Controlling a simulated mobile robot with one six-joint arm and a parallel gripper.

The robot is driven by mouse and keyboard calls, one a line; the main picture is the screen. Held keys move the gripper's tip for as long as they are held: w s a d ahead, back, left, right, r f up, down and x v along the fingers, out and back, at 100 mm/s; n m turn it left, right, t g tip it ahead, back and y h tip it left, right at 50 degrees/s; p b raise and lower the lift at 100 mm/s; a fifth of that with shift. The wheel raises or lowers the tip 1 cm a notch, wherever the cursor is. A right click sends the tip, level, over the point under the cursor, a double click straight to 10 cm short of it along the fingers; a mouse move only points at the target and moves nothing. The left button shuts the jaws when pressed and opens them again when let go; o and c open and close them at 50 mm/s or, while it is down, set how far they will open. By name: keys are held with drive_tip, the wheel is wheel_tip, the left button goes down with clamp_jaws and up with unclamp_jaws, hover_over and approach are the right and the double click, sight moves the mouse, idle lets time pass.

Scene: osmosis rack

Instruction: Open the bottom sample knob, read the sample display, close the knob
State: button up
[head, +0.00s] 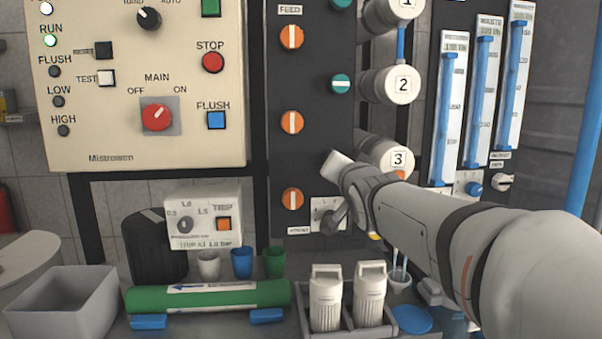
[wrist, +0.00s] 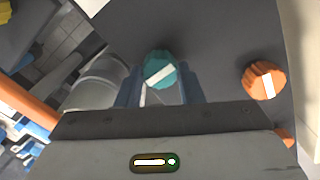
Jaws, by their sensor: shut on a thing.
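The bottom sample knob is teal with a white bar (wrist: 160,70). It sits between the fingers of my gripper (wrist: 160,88) in the wrist view, and the gripper is shut on it. Its bar lies roughly at right angles to the bar of the nearby orange knob (wrist: 264,81). In the head view my gripper (head: 338,165) is at the lower right of the dark panel (head: 312,130) and hides this knob. A small white plate (head: 322,212) below is partly covered by my wrist, and I cannot read it.
Two more teal knobs, one in the middle (head: 340,84) and one at the top (head: 341,3), have level bars. White vessel 3 (head: 385,155) is close behind my arm. Flow tubes (head: 480,100) stand to the right. White bottles (head: 326,300) and a green cylinder (head: 210,297) are below.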

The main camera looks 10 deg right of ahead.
drive_tip(key=shift+f+m, duration=0.4)
drive_tip(key=o, duration=0.7)
drive_tip(key=shift+w+a, duration=0.1)
drive_tip(key=o, duration=0.3)
drive_tip(key=shift+r, duration=0.2)
